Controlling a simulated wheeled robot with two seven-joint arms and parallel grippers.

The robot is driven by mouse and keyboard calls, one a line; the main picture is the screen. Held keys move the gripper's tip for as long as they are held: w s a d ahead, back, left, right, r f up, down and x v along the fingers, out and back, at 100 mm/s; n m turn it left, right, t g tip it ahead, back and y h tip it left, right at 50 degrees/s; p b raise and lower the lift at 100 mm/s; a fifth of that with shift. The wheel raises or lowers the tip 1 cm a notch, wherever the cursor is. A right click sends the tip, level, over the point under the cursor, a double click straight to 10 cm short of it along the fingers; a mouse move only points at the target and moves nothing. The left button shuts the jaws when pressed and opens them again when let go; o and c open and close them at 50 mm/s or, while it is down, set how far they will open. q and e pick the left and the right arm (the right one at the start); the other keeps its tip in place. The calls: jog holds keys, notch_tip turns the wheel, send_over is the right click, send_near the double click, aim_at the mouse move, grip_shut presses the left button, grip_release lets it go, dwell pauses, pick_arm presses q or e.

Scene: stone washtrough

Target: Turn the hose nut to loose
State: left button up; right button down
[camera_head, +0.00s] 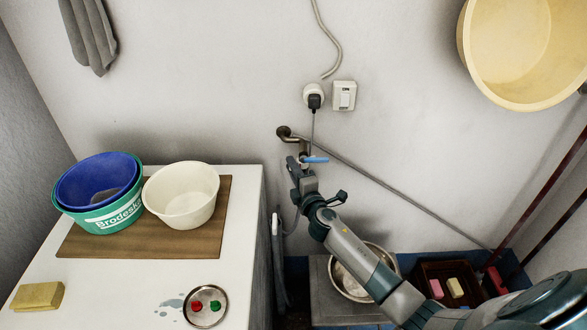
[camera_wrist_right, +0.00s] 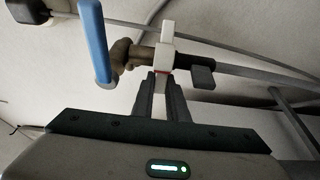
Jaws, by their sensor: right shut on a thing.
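In the wrist view, my right gripper (camera_wrist_right: 163,78) has its two dark fingers close together at the lower end of a pale piece, which I take to be the hose nut (camera_wrist_right: 166,54). A little red shows between the fingertips. The nut sits beside the brass tap body (camera_wrist_right: 128,56), whose blue lever (camera_wrist_right: 97,40) stands to the left. In the head view, my right gripper (camera_head: 303,178) is at the wall tap, just below the blue lever (camera_head: 316,160). It hides the nut there. My left gripper is out of view.
The white counter (camera_head: 120,280) at left carries tubs. A plug and switch (camera_head: 343,95) are above.

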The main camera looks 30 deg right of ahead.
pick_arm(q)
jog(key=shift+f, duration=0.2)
pick_arm(e)
jog(key=shift+w+f+m+h, duration=0.1)
jog(key=shift+m+h, duration=0.2)
jog(key=shift+h, duration=0.2)
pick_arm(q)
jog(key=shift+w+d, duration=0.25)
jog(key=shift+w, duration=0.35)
pick_arm(e)
jog(key=shift+w+m+h, duration=0.1)
jog(key=shift+m+h, duration=0.2)
jog(key=shift+h, duration=0.2)
jog(key=c, duration=2)
grip_release()
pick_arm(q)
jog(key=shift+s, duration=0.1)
